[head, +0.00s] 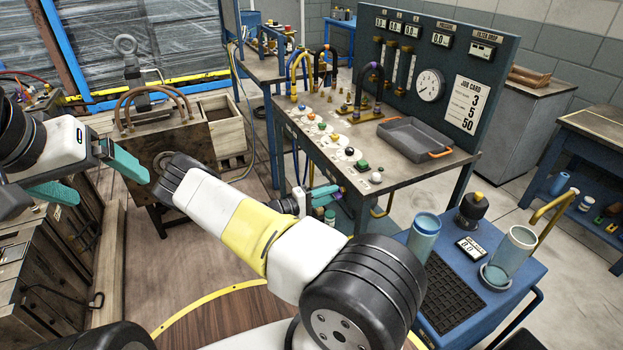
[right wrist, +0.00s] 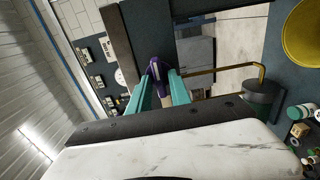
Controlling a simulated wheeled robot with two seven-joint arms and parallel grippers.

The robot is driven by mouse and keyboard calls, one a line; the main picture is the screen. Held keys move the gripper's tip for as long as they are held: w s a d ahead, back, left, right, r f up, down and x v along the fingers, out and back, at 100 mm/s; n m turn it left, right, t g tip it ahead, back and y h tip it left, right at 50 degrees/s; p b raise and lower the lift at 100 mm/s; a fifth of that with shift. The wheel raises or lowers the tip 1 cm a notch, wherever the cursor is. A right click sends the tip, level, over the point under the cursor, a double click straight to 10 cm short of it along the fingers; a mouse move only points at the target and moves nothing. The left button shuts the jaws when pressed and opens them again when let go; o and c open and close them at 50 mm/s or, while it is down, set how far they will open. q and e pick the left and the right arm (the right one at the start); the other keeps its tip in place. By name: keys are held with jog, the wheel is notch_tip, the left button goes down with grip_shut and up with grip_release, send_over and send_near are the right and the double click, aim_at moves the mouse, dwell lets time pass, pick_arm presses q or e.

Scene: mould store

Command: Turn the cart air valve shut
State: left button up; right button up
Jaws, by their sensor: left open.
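My right gripper (head: 333,191) is below the front edge of the grey-topped bench in the head view, its wrist partly hidden behind my own arm. In the right wrist view its teal fingers (right wrist: 160,82) lie on both sides of a purple handle (right wrist: 157,68) with a pale lower part. They look closed on it with no clear gap. I take this handle to be the air valve, but no label shows. How far it is turned cannot be told.
A blue cart (head: 510,285) with cylinders and a brass pipe stands at the lower right. The bench (head: 400,165) carries coloured knobs, a grey tray (head: 415,138) and a gauge panel (head: 425,60). Open floor shows right of the bench.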

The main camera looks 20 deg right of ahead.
jog(key=shift+o, duration=0.3)
jog(key=a, duration=0.7)
jog(key=shift+s+a, duration=0.3)
jog(key=shift+a, duration=0.1)
